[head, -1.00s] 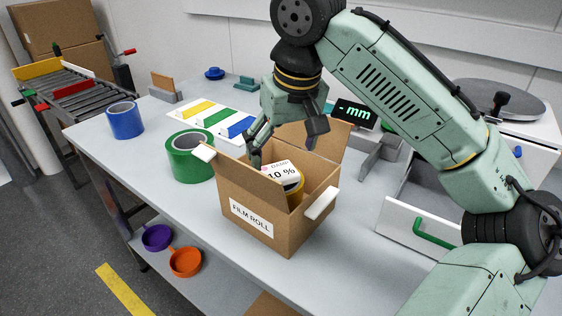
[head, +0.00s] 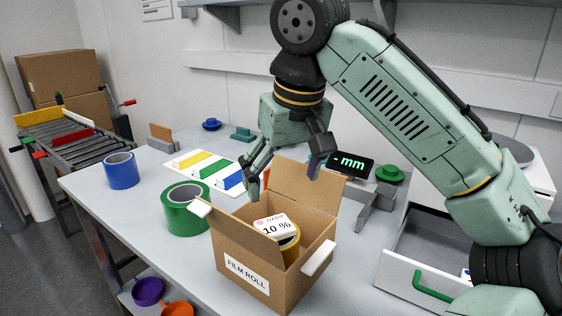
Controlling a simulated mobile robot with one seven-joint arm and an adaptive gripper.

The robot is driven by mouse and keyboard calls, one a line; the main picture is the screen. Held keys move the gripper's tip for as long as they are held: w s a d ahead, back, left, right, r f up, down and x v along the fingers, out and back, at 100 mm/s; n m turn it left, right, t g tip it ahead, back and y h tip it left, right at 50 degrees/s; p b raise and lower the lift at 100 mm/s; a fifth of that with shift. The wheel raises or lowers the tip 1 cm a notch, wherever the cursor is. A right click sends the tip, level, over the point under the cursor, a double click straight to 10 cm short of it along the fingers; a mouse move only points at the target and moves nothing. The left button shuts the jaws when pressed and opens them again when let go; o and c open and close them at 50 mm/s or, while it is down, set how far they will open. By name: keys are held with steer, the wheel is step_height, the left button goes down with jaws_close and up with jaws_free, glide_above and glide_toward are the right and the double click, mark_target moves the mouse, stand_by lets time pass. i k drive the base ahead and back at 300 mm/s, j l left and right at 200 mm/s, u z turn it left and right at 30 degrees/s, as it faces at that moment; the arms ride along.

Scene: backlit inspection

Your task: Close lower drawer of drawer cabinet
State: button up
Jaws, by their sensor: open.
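The lower drawer (head: 408,284) of the drawer cabinet stands pulled out at the right of the table, with a green handle (head: 432,290) on its white front. Part of the drawer and most of the cabinet (head: 540,172) are hidden behind my arm. A small white and blue item shows inside the drawer beside my arm. My gripper (head: 283,185) is open and empty, pointing down above the back of the cardboard box, well to the left of the drawer and apart from it.
The open cardboard film roll box (head: 240,245) holds a yellow roll and a white card (head: 274,226). Green tape (head: 186,208) and blue tape (head: 122,170) stand left of it. A display (head: 350,164) and grey stand (head: 376,208) sit between box and drawer. A roller conveyor (head: 70,142) stands far left.

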mark_target(423, 267)
steer(key=k, duration=1)
